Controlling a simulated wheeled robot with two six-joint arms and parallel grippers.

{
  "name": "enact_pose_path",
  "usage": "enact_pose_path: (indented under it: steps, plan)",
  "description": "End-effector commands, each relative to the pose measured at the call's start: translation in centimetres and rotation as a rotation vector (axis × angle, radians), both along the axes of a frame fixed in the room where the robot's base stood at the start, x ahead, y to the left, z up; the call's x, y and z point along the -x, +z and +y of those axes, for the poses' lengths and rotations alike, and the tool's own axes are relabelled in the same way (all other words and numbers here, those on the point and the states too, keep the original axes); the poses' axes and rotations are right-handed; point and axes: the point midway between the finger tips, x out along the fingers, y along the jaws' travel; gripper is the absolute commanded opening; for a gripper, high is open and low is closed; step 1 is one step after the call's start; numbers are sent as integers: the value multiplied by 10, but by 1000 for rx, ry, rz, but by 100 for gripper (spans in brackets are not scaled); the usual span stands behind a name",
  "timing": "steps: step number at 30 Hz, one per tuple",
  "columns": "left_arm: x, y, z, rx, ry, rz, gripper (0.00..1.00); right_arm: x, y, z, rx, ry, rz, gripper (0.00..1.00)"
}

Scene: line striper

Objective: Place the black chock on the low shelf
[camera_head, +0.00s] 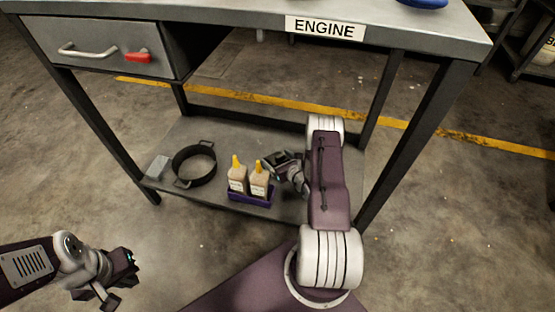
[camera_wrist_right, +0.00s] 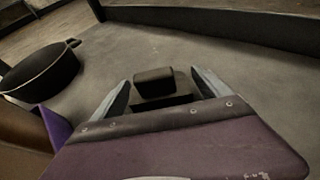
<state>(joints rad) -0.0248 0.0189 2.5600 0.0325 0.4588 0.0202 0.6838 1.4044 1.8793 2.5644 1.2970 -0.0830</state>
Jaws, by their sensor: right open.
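The black chock (camera_wrist_right: 155,84) is a small dark block in the right wrist view. It stands on the grey low shelf (camera_wrist_right: 205,50) between the two spread fingers of my right gripper (camera_wrist_right: 160,92), with bare shelf around it. I cannot tell whether the fingers touch it. In the head view my right gripper (camera_head: 274,164) reaches over the low shelf (camera_head: 215,138), and the chock cannot be made out clearly beside the dark fingers. My left gripper (camera_head: 122,280) hangs in front of the bench at the lower left, away from the shelf; its jaw state is unclear.
Two bottles with yellow tips (camera_head: 248,180) stand in a purple tray (camera_head: 250,198) just left of my right gripper. Bench legs (camera_head: 415,140) and the tabletop (camera_head: 220,8) frame the shelf.

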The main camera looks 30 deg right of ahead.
Motion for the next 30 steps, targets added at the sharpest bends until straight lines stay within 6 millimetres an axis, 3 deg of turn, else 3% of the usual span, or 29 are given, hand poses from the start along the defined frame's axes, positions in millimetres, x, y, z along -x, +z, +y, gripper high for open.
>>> enact_pose_path:
  steps: [5, 12, 18, 30]
  plan:
    - [0, 24, 0, 0, 0, 0, 0, 21, 17, 1, -3, -3, 4, 87]
    - [0, 60, 0, 0, 0, 0, 0, 72, 39, 5, -5, -6, 3, 87]
    - [0, 75, 0, 0, 0, 0, 0, 103, 48, 7, -3, -4, 2, 87]
    - [0, 76, 0, 0, 0, 0, 0, 111, 48, 9, 0, 0, 0, 87]
